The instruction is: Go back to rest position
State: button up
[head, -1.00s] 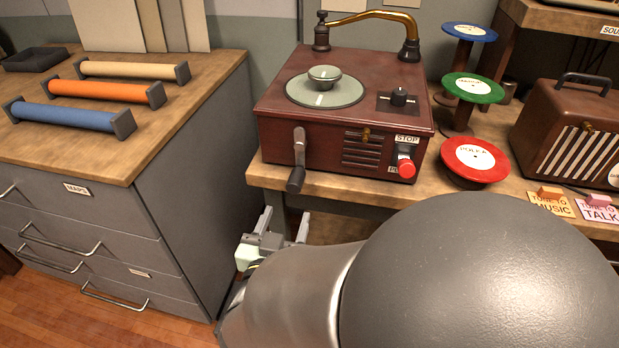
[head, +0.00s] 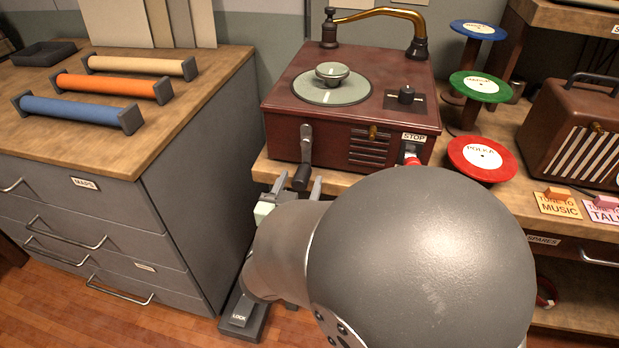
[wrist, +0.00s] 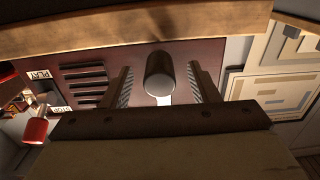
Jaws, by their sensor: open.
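My gripper (head: 297,190) is open and low at the front edge of the bench, below the red-brown record player (head: 290,127). In the wrist view my gripper (wrist: 168,88) has its two fingers apart. The dark end of the crank handle (wrist: 159,72) appears between them in the picture; I cannot tell whether it is between them in depth. My grey arm hides part of the gripper and the bench front.
The wooden bench edge (head: 345,183) runs close by the gripper. A grey map cabinet (head: 185,200) stands to the left. A grey floor pedal marked LOCK (head: 240,315) lies below. Red, green and blue discs and a brown radio (head: 570,125) stand to the right.

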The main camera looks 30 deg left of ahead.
jog(key=shift+w+a, duration=0.15)
jog(key=shift+w, duration=0.5)
jog(key=shift+w, duration=0.1)
jog(key=c, duration=0.8)
jog(key=shift+c, duration=0.2)
